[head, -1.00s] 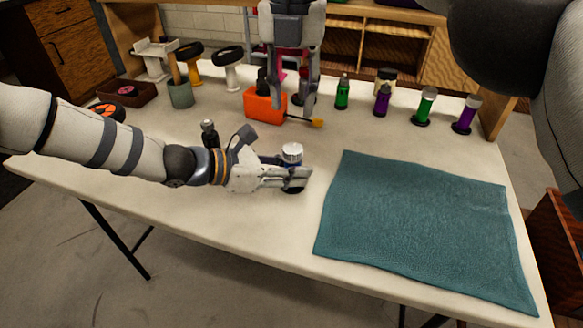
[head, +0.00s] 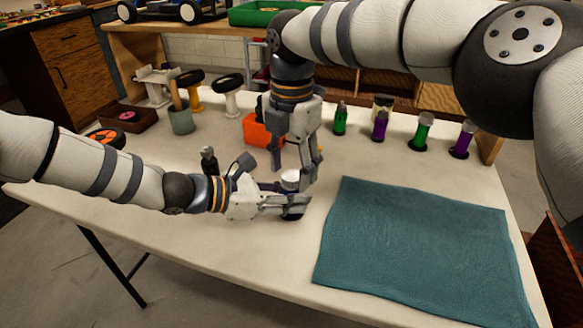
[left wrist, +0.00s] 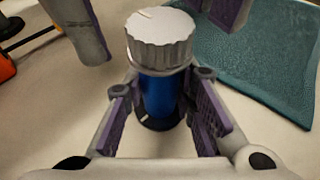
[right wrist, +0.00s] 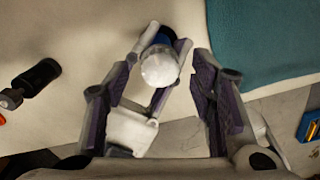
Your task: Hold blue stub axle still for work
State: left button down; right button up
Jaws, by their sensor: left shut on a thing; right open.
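The blue stub axle (left wrist: 160,95) stands upright on the table, with a ribbed silver cap (left wrist: 160,40) on top. The cap shows as a white-grey disc in the head view (head: 290,176) and the right wrist view (right wrist: 160,67). My left gripper (head: 291,206) is shut around the blue body, with one purple-padded finger on each side in the left wrist view. My right gripper (head: 311,176) points down, open, just above and beside the cap. Its fingers show on both sides of the cap's top in the left wrist view; whether they touch it cannot be told.
A teal mat (head: 425,250) lies to the right. An orange box (head: 255,130) sits behind the right gripper. A black bottle-like item (head: 209,160) stands behind my left arm. Green and purple cylinders (head: 420,135) stand at the back right. The front of the table is clear.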

jog(key=shift+f, duration=0.35)
jog(key=c, duration=1.2)
jog(key=shift+m, duration=0.3)
